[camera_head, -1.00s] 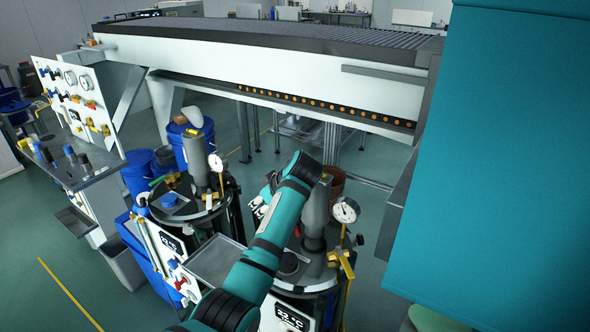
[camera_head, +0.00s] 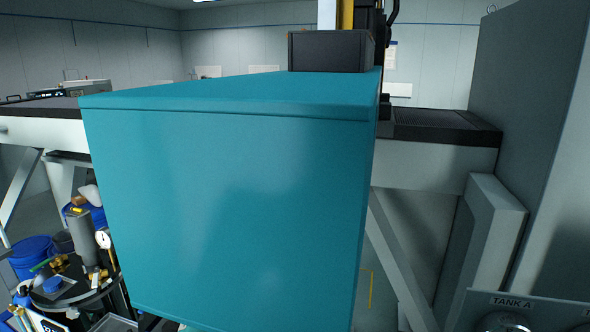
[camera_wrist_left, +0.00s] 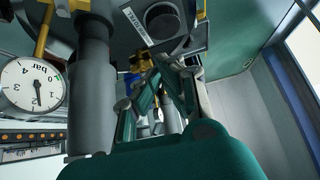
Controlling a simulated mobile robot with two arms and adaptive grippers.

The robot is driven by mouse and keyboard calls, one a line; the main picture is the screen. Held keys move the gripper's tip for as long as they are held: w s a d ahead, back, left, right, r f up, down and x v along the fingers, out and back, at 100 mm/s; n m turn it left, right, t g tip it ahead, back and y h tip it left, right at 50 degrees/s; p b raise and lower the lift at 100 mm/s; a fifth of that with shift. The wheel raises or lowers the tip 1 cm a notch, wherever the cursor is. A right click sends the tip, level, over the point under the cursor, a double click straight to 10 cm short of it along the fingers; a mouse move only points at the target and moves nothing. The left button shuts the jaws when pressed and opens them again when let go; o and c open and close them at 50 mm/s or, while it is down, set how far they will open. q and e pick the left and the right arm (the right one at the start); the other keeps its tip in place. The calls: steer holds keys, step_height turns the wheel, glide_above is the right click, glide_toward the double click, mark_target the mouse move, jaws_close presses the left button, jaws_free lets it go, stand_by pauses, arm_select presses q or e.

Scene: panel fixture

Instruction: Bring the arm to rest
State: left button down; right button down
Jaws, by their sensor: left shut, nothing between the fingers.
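In the left wrist view my left gripper (camera_wrist_left: 158,88) shows its teal and grey fingers at the middle of the picture, shut with nothing held. A white round gauge (camera_wrist_left: 33,85) and a dark grey cylinder (camera_wrist_left: 90,90) are on the left of the fingers. A black round knob or cap (camera_wrist_left: 162,20) on a labelled plate is just beyond the fingertips; I cannot tell the exact gap. In the head view neither gripper shows. My right gripper is in no view.
A large teal box-shaped housing (camera_head: 230,200) fills the middle of the head view. A tank top with a grey cylinder (camera_head: 82,240) and gauge (camera_head: 103,240) stands at lower left. A grey panel marked TANK A (camera_head: 512,303) is at lower right.

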arm_select(q)
steer(key=s+f+m, duration=0.1)
steer(key=s+f, duration=0.1)
steer(key=s+f+m+h, duration=0.1)
steer(key=s+f, duration=0.1)
steer(key=f, duration=0.1)
steer(key=s+f, duration=0.1)
steer(key=f, duration=0.2)
steer(key=shift+s+a+f+m, duration=0.15)
steer(key=shift+s+f+m, duration=0.05)
steer(key=shift+s+m, duration=0.2)
steer(key=s+d+f+m+h, duration=0.1)
steer(key=s+f+m, duration=0.1)
steer(key=s+f, duration=0.3)
steer(key=s+f+m+h, duration=0.1)
steer(key=s+f+m, duration=0.2)
steer(key=s, duration=0.4)
steer(key=s+d+r+m+h, duration=0.15)
steer(key=s+m, duration=0.25)
steer(key=s, duration=0.7)
steer(key=s+d+m+h, duration=0.3)
steer(key=s+m, duration=0.1)
steer(key=s, duration=0.7)
step_height(320, 180, down, 26)
steer(key=r, duration=0.1)
steer(key=s+a+f+g, duration=0.1)
steer(key=s+a+f, duration=0.1)
steer(key=s+f, duration=1.5)
steer(key=shift+s+a+g, duration=0.25)
steer(key=shift+g, duration=0.15)
